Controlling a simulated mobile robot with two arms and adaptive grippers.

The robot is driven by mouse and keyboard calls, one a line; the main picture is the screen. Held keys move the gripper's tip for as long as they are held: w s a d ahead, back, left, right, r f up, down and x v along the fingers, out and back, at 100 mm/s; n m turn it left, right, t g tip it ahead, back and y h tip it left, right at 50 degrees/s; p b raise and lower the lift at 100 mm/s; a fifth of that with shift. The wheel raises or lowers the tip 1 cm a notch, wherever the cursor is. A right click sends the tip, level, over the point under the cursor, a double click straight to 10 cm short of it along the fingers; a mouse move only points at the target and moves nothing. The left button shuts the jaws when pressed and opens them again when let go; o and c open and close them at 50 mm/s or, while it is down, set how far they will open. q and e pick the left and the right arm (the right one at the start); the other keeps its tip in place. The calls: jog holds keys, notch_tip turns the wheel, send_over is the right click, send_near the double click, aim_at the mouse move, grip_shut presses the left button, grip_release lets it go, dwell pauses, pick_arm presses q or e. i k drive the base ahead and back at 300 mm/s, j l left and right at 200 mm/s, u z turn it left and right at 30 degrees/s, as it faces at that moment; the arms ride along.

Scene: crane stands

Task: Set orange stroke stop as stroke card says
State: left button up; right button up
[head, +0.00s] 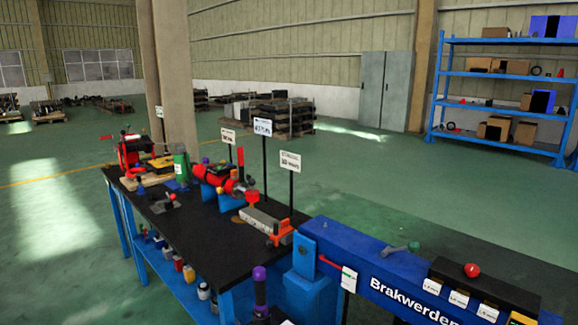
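The orange stroke stop (281,232) sits at the near right end of a grey rail (262,221) on the black-topped bench. A red knob (252,196) stands above the rail's far end. The white stroke card (290,161) stands on a thin black post behind the rail. Its large line looks like "30 mm"; its small heading is hard to read. Any scale marks on the rail are too small to read. Neither of my grippers is in view.
The blue "Brakwerden" beam (375,265) fills the near right. A purple-topped black post (260,290) stands at the bottom. Red cylinder equipment (215,178), a green bottle (181,165) and a red stand (130,155) occupy the bench (190,228). The floor at left is open.

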aim_at(284, 229)
jog(key=i+j+z, duration=0.2)
jog(key=j, duration=0.15)
jog(key=i+j+z, duration=0.2)
jog(key=j+z, duration=0.25)
jog(key=j, duration=0.25)
jog(key=i+j+z, duration=0.2)
jog(key=j, duration=0.2)
